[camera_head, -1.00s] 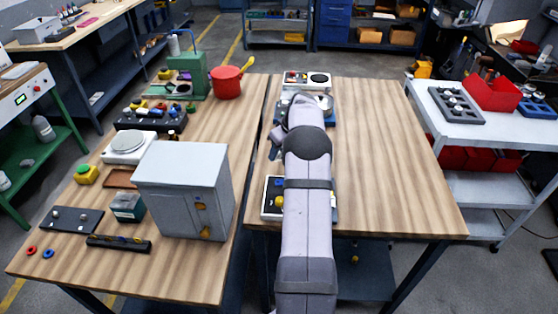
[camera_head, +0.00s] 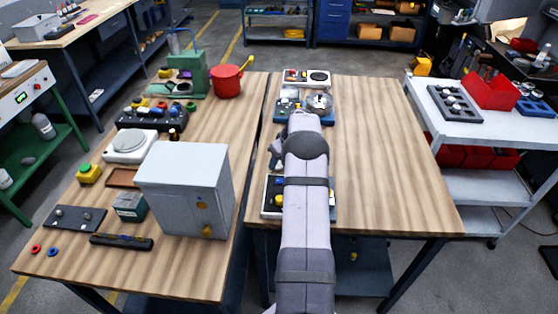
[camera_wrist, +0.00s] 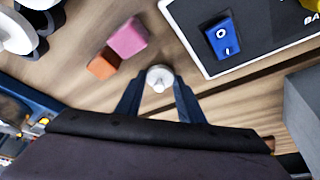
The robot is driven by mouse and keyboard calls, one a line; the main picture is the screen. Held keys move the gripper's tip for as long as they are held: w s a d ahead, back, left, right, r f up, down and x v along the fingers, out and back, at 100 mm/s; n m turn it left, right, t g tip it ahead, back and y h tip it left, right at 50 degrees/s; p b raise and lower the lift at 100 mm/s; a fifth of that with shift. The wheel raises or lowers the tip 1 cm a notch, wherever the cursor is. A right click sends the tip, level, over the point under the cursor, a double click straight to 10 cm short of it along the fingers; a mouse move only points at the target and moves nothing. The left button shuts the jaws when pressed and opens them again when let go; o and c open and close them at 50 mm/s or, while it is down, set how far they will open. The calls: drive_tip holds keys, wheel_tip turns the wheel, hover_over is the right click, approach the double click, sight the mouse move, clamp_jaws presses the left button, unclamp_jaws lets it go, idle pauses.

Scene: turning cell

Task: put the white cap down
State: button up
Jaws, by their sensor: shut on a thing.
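The white cap (camera_wrist: 159,76) is a small round piece between the fingertips of my gripper (camera_wrist: 158,88) in the wrist view. The two dark fingers are shut on its sides. Wooden tabletop shows behind and around it. I cannot tell whether the cap touches the wood or hangs above it. In the head view my own arm hides the cap and the fingertips.
In the wrist view a pink block (camera_wrist: 128,37) and an orange block (camera_wrist: 102,64) lie left of the cap. A white-edged black panel with a blue switch (camera_wrist: 222,38) is at upper right. The right part of the table (camera_head: 385,150) is clear.

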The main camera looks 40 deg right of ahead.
drive_tip(key=shift+f, duration=0.2)
drive_tip(key=o, duration=1)
drive_tip(key=shift+r, duration=0.1)
drive_tip(key=shift+r, duration=0.2)
drive_tip(key=b+v, duration=0.3)
drive_tip(key=v, duration=0.9)
drive_tip(key=shift+b, duration=0.35)
drive_tip(key=shift+f, duration=0.1)
